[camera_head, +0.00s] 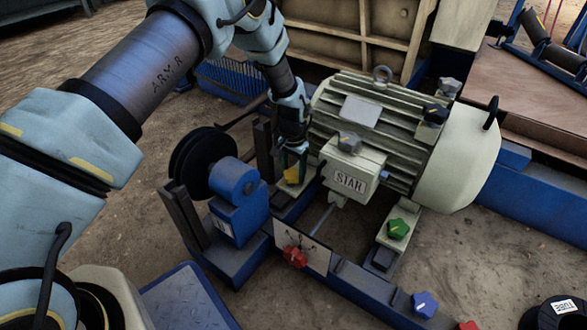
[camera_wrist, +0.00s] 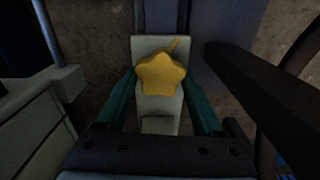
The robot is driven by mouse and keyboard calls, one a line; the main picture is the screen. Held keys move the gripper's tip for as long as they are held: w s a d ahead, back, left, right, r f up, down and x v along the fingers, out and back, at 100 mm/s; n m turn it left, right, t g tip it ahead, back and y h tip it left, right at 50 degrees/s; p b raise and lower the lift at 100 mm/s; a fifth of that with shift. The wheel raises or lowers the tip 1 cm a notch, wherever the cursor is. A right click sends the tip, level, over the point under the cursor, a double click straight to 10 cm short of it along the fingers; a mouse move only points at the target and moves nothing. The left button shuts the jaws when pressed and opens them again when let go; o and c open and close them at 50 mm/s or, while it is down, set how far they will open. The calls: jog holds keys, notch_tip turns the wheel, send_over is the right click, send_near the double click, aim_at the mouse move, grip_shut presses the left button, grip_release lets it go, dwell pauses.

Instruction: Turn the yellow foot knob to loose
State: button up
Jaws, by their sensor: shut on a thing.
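The yellow foot knob (camera_wrist: 161,75) is star-shaped and sits on a pale foot block (camera_wrist: 151,43) in the wrist view, with a thin yellow pointer showing at its upper right. My gripper (camera_wrist: 162,80) has its two green fingers on either side of the knob, shut on it. In the head view, the knob (camera_head: 291,175) is partly hidden behind my gripper (camera_head: 290,165), left of the motor. The knob's markings cannot be read.
The cream motor (camera_head: 375,110) with its STAR box (camera_head: 349,182) stands close on the right. A blue bearing block (camera_head: 238,205) and black pulley stand on the left. Green (camera_head: 398,229), red (camera_head: 295,257) and blue (camera_head: 425,304) knobs are nearer. A dark bar (camera_wrist: 260,85) runs beside my gripper.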

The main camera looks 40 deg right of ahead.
aim_at(294, 173)
jog(key=o, duration=1.4)
jog(key=shift+r, duration=0.1)
notch_tip(294, 173, up, 11)
jog(key=p, duration=0.4)
jog(key=shift+f, duration=0.2)
